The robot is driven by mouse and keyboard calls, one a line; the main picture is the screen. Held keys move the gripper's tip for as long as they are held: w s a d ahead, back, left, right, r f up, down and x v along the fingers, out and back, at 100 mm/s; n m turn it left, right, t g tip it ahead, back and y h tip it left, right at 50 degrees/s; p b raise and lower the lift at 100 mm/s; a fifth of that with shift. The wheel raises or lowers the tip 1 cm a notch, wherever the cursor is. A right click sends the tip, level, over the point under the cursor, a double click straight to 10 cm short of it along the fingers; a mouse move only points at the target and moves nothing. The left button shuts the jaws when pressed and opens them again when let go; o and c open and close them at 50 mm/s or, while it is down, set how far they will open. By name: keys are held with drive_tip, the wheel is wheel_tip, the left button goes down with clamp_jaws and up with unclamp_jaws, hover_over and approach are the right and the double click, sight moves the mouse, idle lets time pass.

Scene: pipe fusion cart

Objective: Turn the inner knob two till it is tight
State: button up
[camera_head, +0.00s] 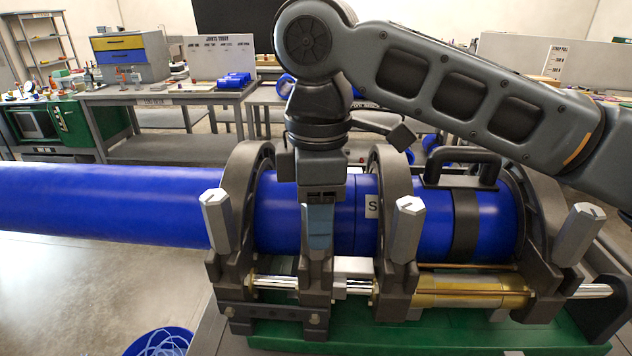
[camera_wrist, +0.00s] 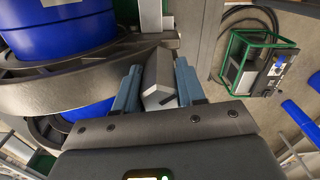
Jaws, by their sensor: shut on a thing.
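My gripper (camera_head: 319,232) points down at the second clamp from the left on the pipe fusion cart. In the wrist view my gripper (camera_wrist: 160,88) has its two blue-grey fingers on either side of a grey faceted knob (camera_wrist: 158,76), shut on it. This knob is mostly hidden behind the fingers in the head view. Three similar knobs show upright: one at the left clamp (camera_head: 214,220), one at the third clamp (camera_head: 405,230) and one at the right clamp (camera_head: 578,235). How tight the held knob is cannot be seen.
A long blue pipe (camera_head: 100,205) runs through the dark clamp rings. A black handle (camera_head: 463,160) stands above the pipe at right. Chrome and brass rods (camera_head: 470,288) run below, over a green base (camera_head: 400,338). Tables and shelves stand behind.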

idle(0.3)
drive_tip(key=shift+r+m+p, duration=0.15)
drive_tip(key=shift+m+p, duration=0.85)
drive_tip(key=shift+m, duration=0.4)
drive_tip(key=shift+f+m, duration=0.2)
drive_tip(key=shift+m, duration=1.5)
